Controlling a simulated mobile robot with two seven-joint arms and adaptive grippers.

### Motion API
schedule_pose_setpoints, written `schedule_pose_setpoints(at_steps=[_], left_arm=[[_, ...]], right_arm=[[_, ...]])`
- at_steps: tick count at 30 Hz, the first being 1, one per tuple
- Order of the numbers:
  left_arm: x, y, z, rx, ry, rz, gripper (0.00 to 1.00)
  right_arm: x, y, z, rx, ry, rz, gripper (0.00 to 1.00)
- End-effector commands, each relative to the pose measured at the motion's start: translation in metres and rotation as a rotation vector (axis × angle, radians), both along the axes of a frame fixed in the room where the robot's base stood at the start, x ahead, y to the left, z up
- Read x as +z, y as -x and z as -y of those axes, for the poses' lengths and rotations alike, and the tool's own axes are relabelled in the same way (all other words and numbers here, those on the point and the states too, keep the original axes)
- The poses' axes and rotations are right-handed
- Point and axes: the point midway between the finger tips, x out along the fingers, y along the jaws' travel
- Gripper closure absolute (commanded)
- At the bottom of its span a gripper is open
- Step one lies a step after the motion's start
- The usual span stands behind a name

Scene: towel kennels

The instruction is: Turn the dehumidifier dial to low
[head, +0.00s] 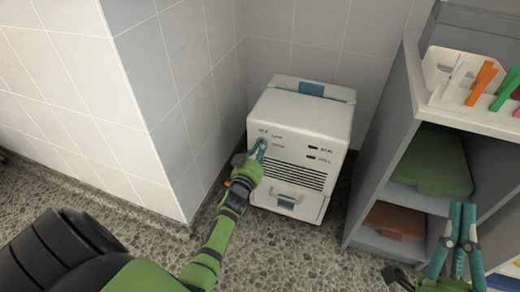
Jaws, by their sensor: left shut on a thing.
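The white dehumidifier (325,138) stands on the floor in the corner, against the tiled walls. Its front has small dark labels, a vent grille and a lower handle panel. My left gripper (261,148) is at the upper left of this front, shut on the dial there. The gripper's fingers hide most of the dial, so its pointer setting cannot be read. The label lettering near it is too small to read surely. My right gripper (462,222) is at the lower right, in front of the shelf and away from the dehumidifier, its two teal fingers apart and nothing visible between them.
A tiled wall corner (165,110) juts out on the left. Speckled floor (300,255) is clear in front.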

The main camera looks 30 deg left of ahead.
Motion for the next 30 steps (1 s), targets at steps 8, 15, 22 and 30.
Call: schedule_pose_setpoints(at_steps=[8, 15, 22, 30], left_arm=[[-0.001, 0.0, 0.0, 0.001, -0.101, -0.024, 1.0], [-0.002, 0.0, 0.001, 0.001, -0.284, -0.068, 1.0], [-0.003, 0.0, 0.001, 0.001, -0.475, -0.114, 1.0], [-0.004, 0.0, 0.002, 0.0, -0.648, -0.155, 1.0]], right_arm=[[-0.001, -0.001, 0.0, 0.0, 0.002, -0.005, 1.0], [-0.001, -0.001, 0.0, -0.001, 0.002, -0.004, 1.0], [0.004, 0.004, 0.001, 0.002, -0.009, 0.032, 1.0], [0.012, 0.015, 0.0, 0.017, -0.031, 0.095, 1.0]])
